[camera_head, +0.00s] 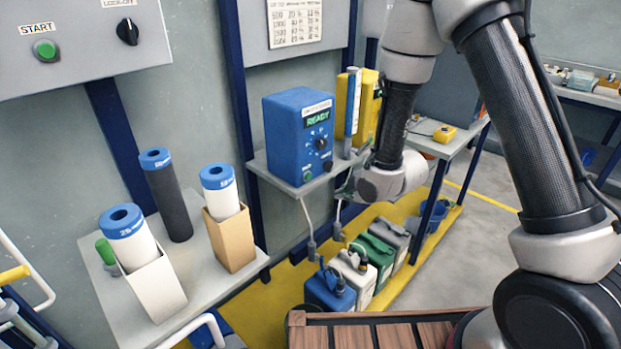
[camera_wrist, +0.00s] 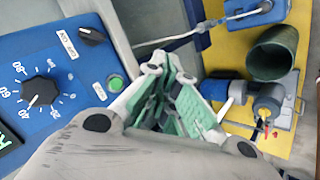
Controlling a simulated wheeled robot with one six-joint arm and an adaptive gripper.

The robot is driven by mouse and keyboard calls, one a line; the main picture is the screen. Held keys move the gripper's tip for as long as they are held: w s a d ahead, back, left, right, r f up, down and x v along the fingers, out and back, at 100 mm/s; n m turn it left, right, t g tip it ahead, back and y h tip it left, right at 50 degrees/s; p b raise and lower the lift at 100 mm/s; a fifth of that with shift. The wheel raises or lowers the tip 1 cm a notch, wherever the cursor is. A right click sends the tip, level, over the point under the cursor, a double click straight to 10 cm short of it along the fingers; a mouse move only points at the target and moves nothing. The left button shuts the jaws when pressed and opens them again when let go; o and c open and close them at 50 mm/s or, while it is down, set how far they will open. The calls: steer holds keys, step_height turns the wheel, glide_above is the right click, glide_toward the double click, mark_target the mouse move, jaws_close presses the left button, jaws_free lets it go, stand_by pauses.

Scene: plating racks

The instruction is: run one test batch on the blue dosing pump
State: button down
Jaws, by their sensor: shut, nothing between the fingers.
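The blue dosing pump (camera_head: 290,135) sits on a grey wall shelf, and its green display reads READY. In the wrist view its panel (camera_wrist: 60,55) fills the left side. It has a black numbered dial (camera_wrist: 40,92) with its white mark pointing lower left, a black OFF/ON knob (camera_wrist: 92,36) and a green button (camera_wrist: 115,83). My gripper (camera_head: 345,188) is beside the pump's lower right front, near the shelf edge. In the wrist view my gripper (camera_wrist: 172,85) is shut and empty, to the right of the green button, apparently not touching it.
A yellow pump (camera_head: 368,105) and an upright blue-capped tube (camera_head: 353,100) stand right of the blue pump. Several canisters with hoses, including a blue one (camera_head: 328,291), stand below on a yellow platform. A left bench (camera_head: 207,278) holds blue-capped cylinders. A START button (camera_head: 45,49) is on a wall box.

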steer(key=w+a, duration=0.6)
steer(key=shift+a, duration=0.15)
stand_by(0.3)
steer(key=shift+w, duration=0.15)
stand_by(1.2)
steer(key=shift+w+a, duration=0.25)
steer(key=shift+a, duration=0.1)
steer(key=shift+w+a, duration=0.35)
stand_by(0.8)
stand_by(0.3)
steer(key=shift+s+d, duration=0.65)
steer(key=shift+d, duration=0.05)
steer(key=shift+s+d, duration=1.75)
